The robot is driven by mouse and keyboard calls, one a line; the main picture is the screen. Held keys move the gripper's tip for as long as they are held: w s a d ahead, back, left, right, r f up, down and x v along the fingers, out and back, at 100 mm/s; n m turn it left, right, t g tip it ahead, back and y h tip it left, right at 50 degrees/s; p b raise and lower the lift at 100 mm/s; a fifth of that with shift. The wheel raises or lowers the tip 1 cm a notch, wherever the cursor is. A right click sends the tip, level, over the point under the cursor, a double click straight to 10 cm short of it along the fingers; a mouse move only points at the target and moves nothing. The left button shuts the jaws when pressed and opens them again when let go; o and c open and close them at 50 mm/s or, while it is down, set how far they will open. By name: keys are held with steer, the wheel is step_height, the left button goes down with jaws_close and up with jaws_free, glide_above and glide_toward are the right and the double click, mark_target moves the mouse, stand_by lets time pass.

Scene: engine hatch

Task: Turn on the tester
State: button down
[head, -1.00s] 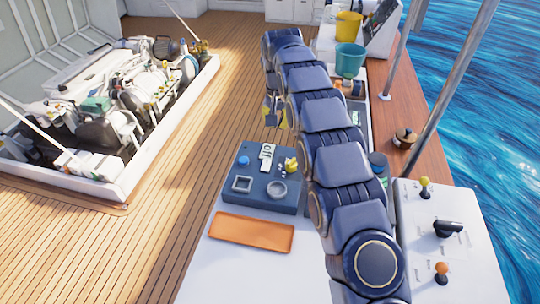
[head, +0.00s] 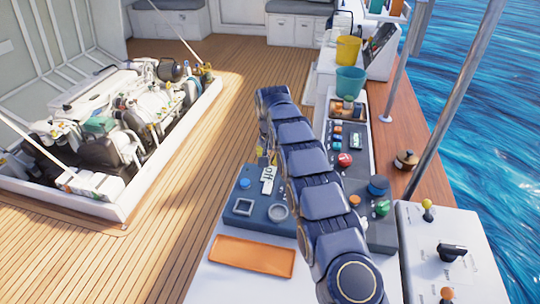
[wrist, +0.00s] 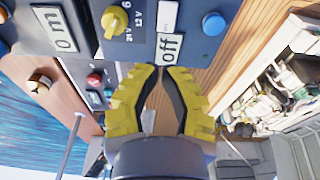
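The tester is a blue-grey box (head: 238,222) on the white counter, with a blue button, a square frame and a ring on its top. Its "off" label (head: 268,174) shows in the head view and also in the wrist view (wrist: 169,46). In the wrist view, a yellow knob (wrist: 115,20) sits between the "on" label (wrist: 54,28) and the "off" label. My arm hides the knob in the head view. My gripper (wrist: 162,70) has yellow fingers with their tips nearly together and nothing between them. The tips appear beside the "off" label, apart from the knob.
An orange tray (head: 252,256) lies in front of the tester. A panel with a red button (head: 344,160) and a green knob (head: 382,208) is right of my arm. A white switch box (head: 445,215) stands at the right. The engine hatch (head: 110,205) is at the left.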

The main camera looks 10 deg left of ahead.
mark_target(272, 183)
steer(key=f, duration=0.3)
steer(key=w+f, duration=0.1)
steer(key=f, duration=0.5)
steer(key=shift+w+f, duration=0.25)
steer(key=shift+f, duration=0.05)
steer(key=shift+f, duration=0.15)
steer(key=shift+w+f, duration=0.15)
steer(key=shift+f, duration=0.1)
steer(key=shift+r, duration=0.2)
steer(key=shift+r, duration=0.65)
steer(key=shift+r, duration=0.1)
steer(key=shift+r, duration=0.25)
step_height(272, 183, up, 11)
steer(key=s, duration=0.2)
